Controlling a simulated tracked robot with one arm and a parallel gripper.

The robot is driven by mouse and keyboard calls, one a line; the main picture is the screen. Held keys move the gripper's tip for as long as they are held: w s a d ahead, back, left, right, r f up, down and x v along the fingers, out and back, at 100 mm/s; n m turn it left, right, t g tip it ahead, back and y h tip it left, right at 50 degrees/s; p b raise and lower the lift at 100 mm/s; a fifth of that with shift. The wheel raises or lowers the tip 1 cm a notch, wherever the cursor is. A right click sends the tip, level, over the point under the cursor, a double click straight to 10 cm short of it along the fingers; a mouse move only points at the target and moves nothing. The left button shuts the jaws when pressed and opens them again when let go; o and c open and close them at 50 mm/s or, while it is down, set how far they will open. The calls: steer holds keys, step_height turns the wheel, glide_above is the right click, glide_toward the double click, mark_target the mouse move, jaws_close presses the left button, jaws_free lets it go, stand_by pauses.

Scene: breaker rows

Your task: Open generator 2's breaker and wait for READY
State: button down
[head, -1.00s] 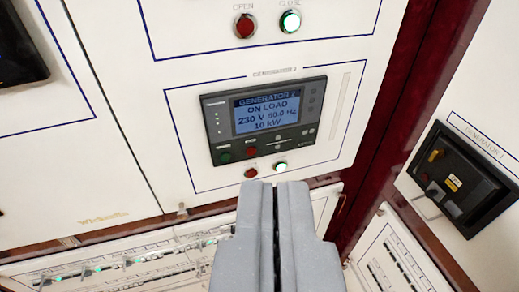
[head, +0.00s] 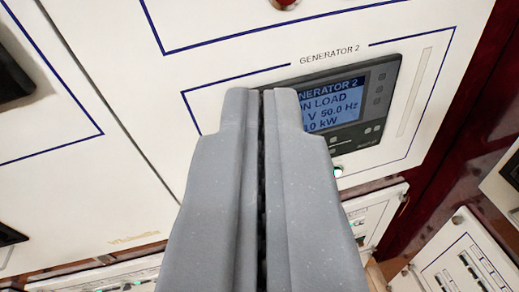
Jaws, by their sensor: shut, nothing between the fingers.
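The generator 2 controller (head: 372,100) is a dark box on a white panel, under the label "GENERATOR 2". Its blue screen (head: 340,104) is partly covered by my gripper; the visible text reads "...ON LOAD", "V 50.0 Hz" and "kW". A lit whitish-green button (head: 338,171) shows below the controller, just right of my fingers. The red button to its left, seen earlier, is hidden behind my gripper. My gripper (head: 262,92) is shut and empty, its tips in front of the controller's upper left corner. I cannot tell whether the tips touch the panel.
Another red button (head: 285,3) is cut by the top edge, on the panel above. White panels (head: 110,180) with blue outlines lie left. A dark red frame post (head: 455,120) runs down the right. Lower panels (head: 470,262) carry small switches.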

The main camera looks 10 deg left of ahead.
steer(key=w+a+f+m+t+h+b, duration=0.1)
steer(key=w+f+m+t+h+b, duration=0.15)
steer(key=w+f+m, duration=0.75)
steer(key=w+d+f+m+g+h+b, duration=0.1)
steer(key=f+h, duration=0.3)
steer(key=f, duration=1)
steer(key=w+d+f+m+g+h+b, duration=0.1)
steer(key=d+f+h+b, duration=0.1)
steer(key=f, duration=1.2)
steer(key=shift+d+h+b, duration=0.35)
steer(key=shift+d+h, duration=0.35)
steer(key=shift+h, duration=0.35)
steer(key=shift+w, duration=0.15)
steer(key=w+a+p, duration=0.2)
steer(key=w, duration=0.6)
steer(key=shift+a, duration=0.4)
steer(key=shift+w, duration=0.1)
steer(key=shift+w, duration=0.1)
